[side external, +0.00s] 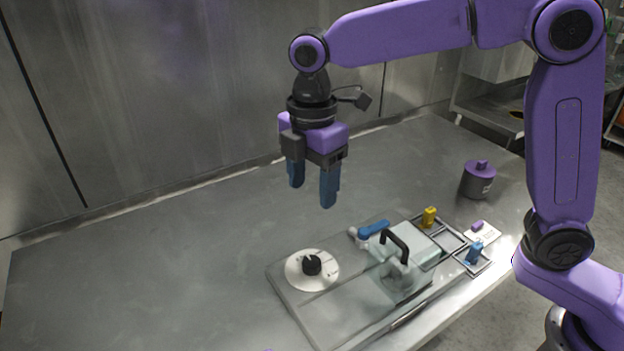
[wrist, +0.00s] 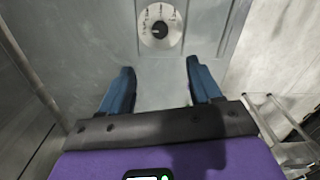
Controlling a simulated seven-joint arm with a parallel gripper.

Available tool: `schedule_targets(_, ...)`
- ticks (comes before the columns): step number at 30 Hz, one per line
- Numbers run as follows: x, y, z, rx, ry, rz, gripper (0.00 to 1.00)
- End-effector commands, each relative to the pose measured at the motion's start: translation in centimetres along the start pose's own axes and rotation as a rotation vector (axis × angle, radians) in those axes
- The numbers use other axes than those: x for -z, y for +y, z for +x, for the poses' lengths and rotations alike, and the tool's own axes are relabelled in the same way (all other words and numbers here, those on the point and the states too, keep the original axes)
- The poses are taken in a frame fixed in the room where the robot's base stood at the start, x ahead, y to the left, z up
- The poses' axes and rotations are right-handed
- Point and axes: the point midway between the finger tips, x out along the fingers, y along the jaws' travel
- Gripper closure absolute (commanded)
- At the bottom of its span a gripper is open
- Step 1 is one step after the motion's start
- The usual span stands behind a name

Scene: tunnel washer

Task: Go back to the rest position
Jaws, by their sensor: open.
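My gripper (side external: 312,190) hangs from the purple arm above the metal table, pointing down. Its two blue fingers are apart with nothing between them. In the wrist view, my gripper (wrist: 160,88) shows the same open, empty gap. A white dial with a black knob (side external: 312,265) lies on the flat panel below and in front of the gripper. The dial also shows at the top of the wrist view (wrist: 160,28), beyond the fingertips. The gripper touches nothing.
A clear box with a black handle (side external: 405,262) stands on the panel (side external: 345,318), beside a blue lever (side external: 373,229). A rack holds a yellow piece (side external: 429,217) and a blue piece (side external: 474,252). A purple-topped canister (side external: 477,180) stands behind. The table's left side (side external: 130,265) is clear.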

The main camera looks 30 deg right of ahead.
Motion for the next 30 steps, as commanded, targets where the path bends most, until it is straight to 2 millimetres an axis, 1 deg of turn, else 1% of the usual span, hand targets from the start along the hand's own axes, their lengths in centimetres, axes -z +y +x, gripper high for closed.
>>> schedule_targets(11,0.0,0.0,0.0,0.0,0.0,0.001,0.37)
schedule_targets(14,-0.3,-0.5,0.1,-0.001,0.001,0.013,0.37)
schedule_targets(16,-0.7,-1.2,0.1,-0.002,0.001,0.033,0.37)
schedule_targets(20,-2.1,-3.6,0.5,-0.004,0.003,0.1,0.37)
schedule_targets(26,-4.8,-8.3,1.3,-0.007,0.008,0.227,0.37)
schedule_targets(30,-7.0,-11.8,2.1,-0.008,0.011,0.314,0.37)
